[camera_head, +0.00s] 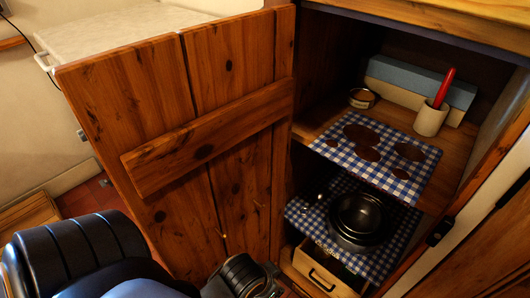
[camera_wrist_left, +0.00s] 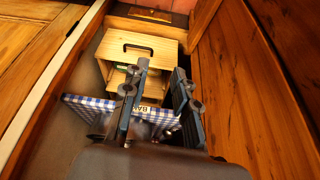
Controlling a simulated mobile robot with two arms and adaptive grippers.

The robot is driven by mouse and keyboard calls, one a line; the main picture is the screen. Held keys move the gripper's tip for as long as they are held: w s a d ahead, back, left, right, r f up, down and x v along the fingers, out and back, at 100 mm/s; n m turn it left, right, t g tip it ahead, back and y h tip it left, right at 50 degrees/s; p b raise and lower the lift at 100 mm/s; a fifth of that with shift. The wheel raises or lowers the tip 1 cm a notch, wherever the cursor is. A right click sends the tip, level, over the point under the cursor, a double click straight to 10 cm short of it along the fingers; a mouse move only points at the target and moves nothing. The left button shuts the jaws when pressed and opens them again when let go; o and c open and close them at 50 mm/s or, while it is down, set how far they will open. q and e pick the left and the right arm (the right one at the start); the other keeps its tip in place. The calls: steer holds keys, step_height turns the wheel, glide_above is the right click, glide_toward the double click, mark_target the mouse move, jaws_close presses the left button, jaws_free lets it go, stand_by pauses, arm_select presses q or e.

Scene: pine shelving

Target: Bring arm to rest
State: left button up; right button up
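The black links of my arm fill the bottom left of the head view, in front of the open cupboard door (camera_head: 215,135). In the left wrist view, the two dark fingers of my left gripper (camera_wrist_left: 161,68) stand apart with a gap between them, so it is open, and I see nothing held. Beyond the fingers are a blue checked cloth (camera_wrist_left: 90,103) and a light wooden drawer box (camera_wrist_left: 155,48) with a dark handle. The head view does not clearly show the left fingertips. My right gripper is in neither view.
The upper shelf holds a red-handled tool in a cream cup (camera_head: 430,120), a small round tin (camera_head: 362,98) and a blue-and-white box (camera_head: 400,85). Dark nested bowls (camera_head: 358,217) stand on the lower checked cloth. A handled drawer (camera_head: 318,274) is below. The door stands close to my arm.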

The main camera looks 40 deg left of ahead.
arm_select(q)
steer(key=s, duration=0.2)
steer(key=s+g, duration=0.1)
steer(key=shift+a+f, duration=0.15)
steer(key=shift+f, duration=0.1)
